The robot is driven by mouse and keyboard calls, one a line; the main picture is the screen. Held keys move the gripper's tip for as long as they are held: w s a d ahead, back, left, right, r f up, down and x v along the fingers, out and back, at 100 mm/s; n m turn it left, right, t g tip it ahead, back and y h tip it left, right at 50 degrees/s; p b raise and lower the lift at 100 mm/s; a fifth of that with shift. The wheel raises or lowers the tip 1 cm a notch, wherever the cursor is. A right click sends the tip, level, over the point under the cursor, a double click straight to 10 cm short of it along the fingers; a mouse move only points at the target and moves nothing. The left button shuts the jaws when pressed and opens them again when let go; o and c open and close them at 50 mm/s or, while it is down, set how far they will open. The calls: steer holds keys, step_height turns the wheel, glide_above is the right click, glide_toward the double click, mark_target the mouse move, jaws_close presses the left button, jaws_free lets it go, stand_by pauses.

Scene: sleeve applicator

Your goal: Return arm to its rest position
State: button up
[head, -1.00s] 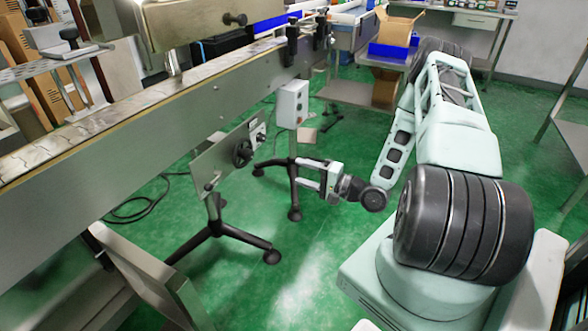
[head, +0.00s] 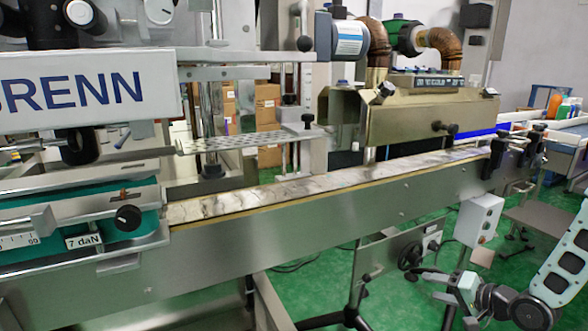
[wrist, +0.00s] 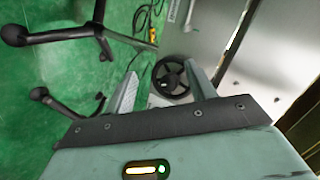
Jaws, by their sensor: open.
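My gripper (head: 430,284) is at the lower right of the head view, in front of the conveyor's lower side panel, near a black handwheel (head: 410,257). My pale arm link (head: 566,262) runs off the right edge. In the wrist view my gripper (wrist: 160,85) has its two fingers apart, with nothing held between them. The black handwheel (wrist: 171,77) shows beyond and between the fingers in that view. Most of my arm is outside the head view.
A long steel conveyor (head: 300,230) crosses the head view. A grey control box (head: 479,219) hangs by its side. Black stand legs (wrist: 60,35) stand on the green floor (wrist: 40,140). A brass-coloured housing (head: 415,122) sits over the belt.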

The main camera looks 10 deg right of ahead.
steer(key=s+a+r+n+g+h, duration=0.25)
steer(key=a+r+n, duration=0.2)
steer(key=a, duration=0.45)
steer(key=s+a+r+n+g+h, duration=0.15)
steer(key=a+r+n+g, duration=0.3)
steer(key=a, duration=0.45)
steer(key=s+a+r+n+g+h, duration=0.1)
steer(key=s+a+r+n, duration=0.15)
steer(key=s, duration=0.55)
steer(key=s+a+r+n+g, duration=0.2)
steer(key=s+a+r, duration=0.2)
steer(key=s, duration=0.5)
steer(key=s+a+r+n+g+h, duration=0.1)
steer(key=s+a+r+n, duration=0.15)
steer(key=s, duration=0.55)
step_height(320, 180, up, 22)
steer(key=p, duration=2.1)
steer(key=shift+a+f+m, duration=0.2)
steer(key=shift+a+m, duration=0.05)
steer(key=shift+m, duration=0.05)
steer(key=shift+f, duration=0.1)
